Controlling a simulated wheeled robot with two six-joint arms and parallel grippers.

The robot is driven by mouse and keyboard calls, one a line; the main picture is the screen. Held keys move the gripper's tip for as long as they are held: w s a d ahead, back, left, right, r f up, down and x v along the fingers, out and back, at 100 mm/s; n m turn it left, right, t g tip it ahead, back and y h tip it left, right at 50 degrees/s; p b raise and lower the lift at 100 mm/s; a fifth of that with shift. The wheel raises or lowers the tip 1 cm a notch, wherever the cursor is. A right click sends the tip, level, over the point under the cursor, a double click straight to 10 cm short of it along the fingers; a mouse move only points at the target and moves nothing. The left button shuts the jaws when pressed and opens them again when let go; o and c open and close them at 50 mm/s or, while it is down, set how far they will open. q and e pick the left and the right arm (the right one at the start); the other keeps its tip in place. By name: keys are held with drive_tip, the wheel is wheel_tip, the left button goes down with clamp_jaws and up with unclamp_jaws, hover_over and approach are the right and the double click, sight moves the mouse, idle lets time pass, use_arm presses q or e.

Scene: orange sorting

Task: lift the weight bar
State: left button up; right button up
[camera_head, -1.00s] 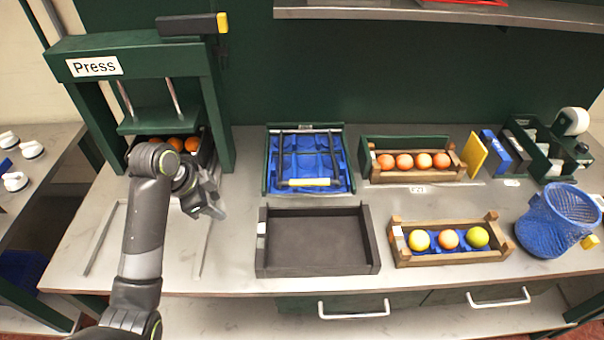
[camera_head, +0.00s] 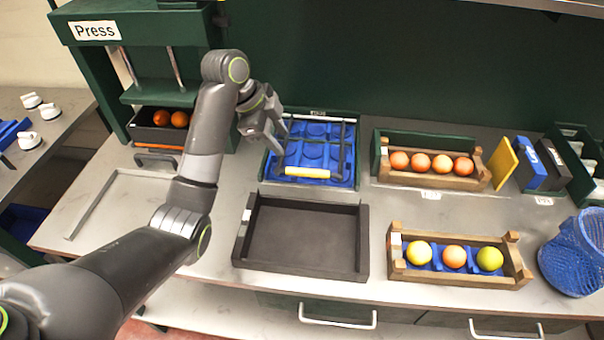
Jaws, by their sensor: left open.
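The weight bar seems to be the dark frame with a pale yellow grip (camera_head: 307,172). It lies across a blue moulded tray (camera_head: 340,160) in a green-sided holder at the middle back of the bench. My left gripper (camera_head: 280,140) is open and empty above the left side of this holder, up and left of the yellow grip. It hides part of the holder's left edge. I cannot tell its exact height above the tray. My right gripper is not in view.
A press (camera_head: 143,95) with oranges in a dark drawer stands at the left. An empty dark tray (camera_head: 300,277) lies in front of the holder. Wooden crates of fruit, one at the back (camera_head: 430,182) and one in front (camera_head: 460,282), stand right. A blue mesh basket (camera_head: 575,255) is far right.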

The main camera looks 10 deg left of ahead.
use_arm(q)
drive_tip(key=b, duration=0.2)
approach(302, 170)
drive_tip(key=p+x, duration=0.2)
drive_tip(key=x, duration=0.5)
drive_tip(key=shift+d+f, duration=0.1)
drive_tip(key=shift+d, duration=0.15)
drive_tip(key=shift+w+d+f, duration=0.15)
drive_tip(key=shift+w+f, duration=0.05)
drive_tip(key=shift+f, duration=0.5)
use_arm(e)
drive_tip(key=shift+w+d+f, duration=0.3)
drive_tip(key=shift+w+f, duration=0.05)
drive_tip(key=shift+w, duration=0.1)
use_arm(q)
drive_tip(key=shift+c, duration=0.3)
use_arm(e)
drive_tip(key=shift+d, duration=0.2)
use_arm(q)
clamp_jaws()
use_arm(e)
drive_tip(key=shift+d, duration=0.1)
